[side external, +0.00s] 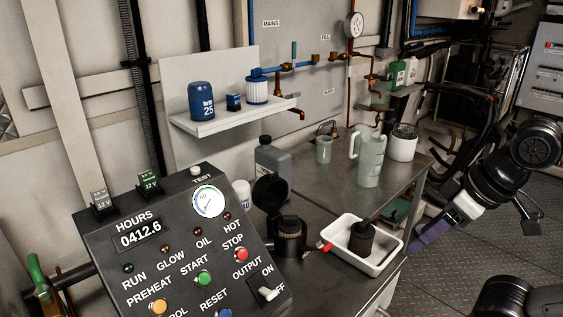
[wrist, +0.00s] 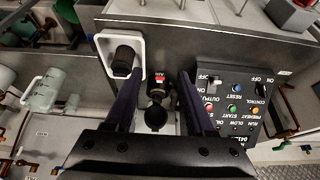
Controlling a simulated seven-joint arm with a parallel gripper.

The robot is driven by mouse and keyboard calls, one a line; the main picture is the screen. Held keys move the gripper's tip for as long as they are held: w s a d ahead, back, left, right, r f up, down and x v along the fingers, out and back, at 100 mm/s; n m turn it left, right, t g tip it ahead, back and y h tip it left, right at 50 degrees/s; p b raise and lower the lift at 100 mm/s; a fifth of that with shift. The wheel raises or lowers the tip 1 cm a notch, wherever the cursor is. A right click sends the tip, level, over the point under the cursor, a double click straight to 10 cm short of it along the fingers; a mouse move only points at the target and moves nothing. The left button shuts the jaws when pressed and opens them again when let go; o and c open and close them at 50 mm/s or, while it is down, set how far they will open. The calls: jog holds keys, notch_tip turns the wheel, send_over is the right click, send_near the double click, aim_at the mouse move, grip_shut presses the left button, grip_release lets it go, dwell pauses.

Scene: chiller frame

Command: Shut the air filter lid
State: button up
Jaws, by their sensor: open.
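The air filter housing (side external: 290,240) is a black round canister on the metal bench, right of the control panel. Its round black lid (side external: 270,194) stands raised and open above the back left of the housing. In the wrist view the housing (wrist: 158,88) and lid (wrist: 156,119) appear between my fingers in the picture, at a distance. My gripper (side external: 414,246) is at the right in the side view, by the bench's right edge, with purple fingers apart and empty. It is well clear of the lid. The wrist view shows both fingers of my gripper (wrist: 159,73).
A white tray (side external: 388,251) with a black ribbed cylinder sits right of the housing. The control panel (side external: 180,262) stands left of it. A grey bottle (side external: 272,158) is behind the lid, and a clear jug (side external: 370,160) stands farther back.

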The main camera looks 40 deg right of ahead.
jog(key=w+r+g, duration=0.1)
jog(key=w+r, duration=1.3)
jog(key=r, duration=0.4)
jog(key=g, duration=0.4)
send_over(273, 174)
notch_tip(273, 174, down, 11)
jog(key=shift+f, duration=3.3)
jog(key=shift+f, duration=1.2)
jog(key=shift+c, duration=0.3)
jog(key=c, duration=0.8)
